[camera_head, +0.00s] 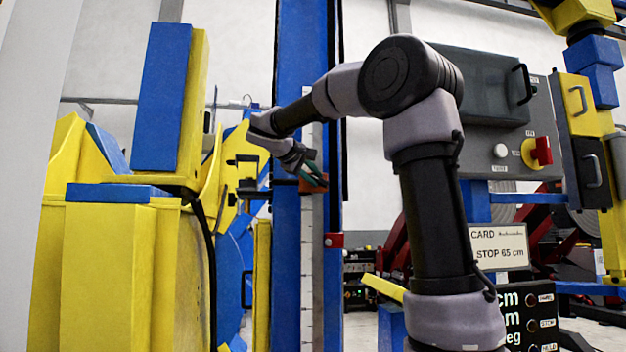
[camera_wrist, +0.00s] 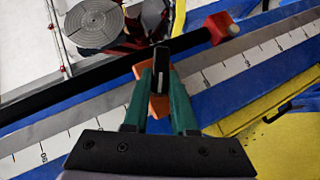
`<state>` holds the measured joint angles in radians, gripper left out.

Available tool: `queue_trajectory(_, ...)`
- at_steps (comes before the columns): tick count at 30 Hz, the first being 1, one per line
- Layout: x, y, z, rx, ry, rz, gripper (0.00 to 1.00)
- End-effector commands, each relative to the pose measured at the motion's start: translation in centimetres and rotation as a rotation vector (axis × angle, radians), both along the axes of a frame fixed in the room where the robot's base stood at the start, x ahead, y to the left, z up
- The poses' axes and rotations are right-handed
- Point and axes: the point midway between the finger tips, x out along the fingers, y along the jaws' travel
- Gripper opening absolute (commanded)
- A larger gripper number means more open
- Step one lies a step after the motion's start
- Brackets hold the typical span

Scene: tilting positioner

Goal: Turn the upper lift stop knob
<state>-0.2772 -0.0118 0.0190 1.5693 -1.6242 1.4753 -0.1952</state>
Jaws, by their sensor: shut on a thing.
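The upper lift stop is an orange block (camera_head: 315,184) on the scale of the blue upright column (camera_head: 292,60). In the wrist view the orange block (camera_wrist: 158,106) shows between and behind my fingers. My gripper (camera_head: 309,174) is at this stop, with its green fingers closed in on the dark knob (camera_wrist: 161,67). In the wrist view my gripper (camera_wrist: 161,80) has its fingertips on both sides of the knob, which they partly hide. In the head view the knob is too small and covered to make out.
A second, red stop (camera_head: 334,240) sits lower on the same column; it also shows in the wrist view (camera_wrist: 218,27). Yellow and blue machine parts (camera_head: 110,270) stand at left. A control panel (camera_head: 505,140) with a red switch (camera_head: 541,152) is at right.

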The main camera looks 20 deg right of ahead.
Motion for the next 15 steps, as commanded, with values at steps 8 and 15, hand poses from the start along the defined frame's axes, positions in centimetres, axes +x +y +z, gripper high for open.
queue_trajectory(8, -0.07, -0.42, 0.72, 0.257, -0.058, 0.000, 0.00)
queue_trajectory(15, -0.14, -0.78, 1.00, 0.481, -0.104, 0.001, 0.00)
